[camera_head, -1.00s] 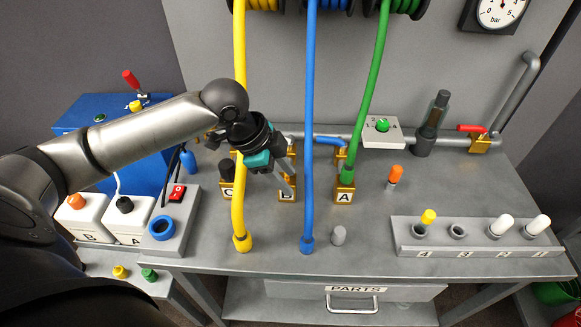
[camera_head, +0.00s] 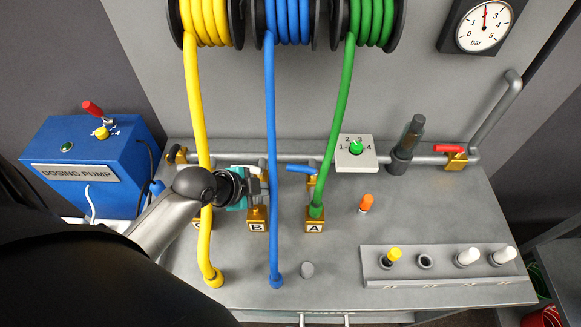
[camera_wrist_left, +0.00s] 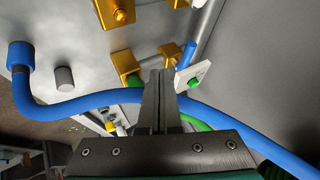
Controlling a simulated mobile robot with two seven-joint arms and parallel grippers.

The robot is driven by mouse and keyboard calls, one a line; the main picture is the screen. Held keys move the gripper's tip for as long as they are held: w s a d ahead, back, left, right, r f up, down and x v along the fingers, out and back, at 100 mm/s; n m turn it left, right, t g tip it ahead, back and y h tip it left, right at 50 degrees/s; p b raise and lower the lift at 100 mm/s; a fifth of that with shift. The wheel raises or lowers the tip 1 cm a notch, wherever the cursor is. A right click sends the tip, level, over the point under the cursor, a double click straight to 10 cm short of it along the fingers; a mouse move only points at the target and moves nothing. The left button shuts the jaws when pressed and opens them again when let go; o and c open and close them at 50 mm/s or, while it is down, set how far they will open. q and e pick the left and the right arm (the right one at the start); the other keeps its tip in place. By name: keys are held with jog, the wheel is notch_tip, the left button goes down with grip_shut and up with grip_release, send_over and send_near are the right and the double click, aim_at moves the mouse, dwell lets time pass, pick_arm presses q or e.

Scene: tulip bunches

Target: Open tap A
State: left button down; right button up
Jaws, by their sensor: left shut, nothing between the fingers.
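Tap A is a brass valve with a blue lever (camera_head: 300,168) lying along the grey pipe. Below it is the brass block marked A (camera_head: 314,226), with the green hose (camera_head: 335,130) plugged into it. My left gripper (camera_head: 262,184) is left of tap A, above block B and behind the blue hose. Its fingers are shut and empty. In the left wrist view the shut fingers (camera_wrist_left: 160,85) point toward the blue lever (camera_wrist_left: 186,54), apart from it. Block A (camera_wrist_left: 126,66) shows left of the fingers. My right gripper is not in view.
The blue hose (camera_head: 272,130) hangs between my gripper and tap A, and the yellow hose (camera_head: 195,120) hangs to the left. A white panel with a green knob (camera_head: 356,147) is right of tap A. A red-handled valve (camera_head: 455,158) is farther right. A gauge (camera_head: 484,26) hangs above.

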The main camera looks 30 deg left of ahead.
aim_at(298, 168)
pick_arm(q)
jog(key=w+f, duration=0.6)
jog(key=w, duration=0.3)
jog(key=shift+d, duration=0.45)
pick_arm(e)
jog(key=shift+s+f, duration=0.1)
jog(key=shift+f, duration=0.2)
pick_arm(q)
jog(key=shift+w+f+b, duration=0.1)
jog(key=shift+w+b, duration=0.05)
jog(key=shift+b, duration=0.2)
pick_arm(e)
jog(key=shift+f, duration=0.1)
pick_arm(q)
jog(key=shift+w+a+m+h+b, duration=0.15)
jog(key=shift+a+m+h+b, duration=0.15)
jog(key=shift+m+b, duration=0.15)
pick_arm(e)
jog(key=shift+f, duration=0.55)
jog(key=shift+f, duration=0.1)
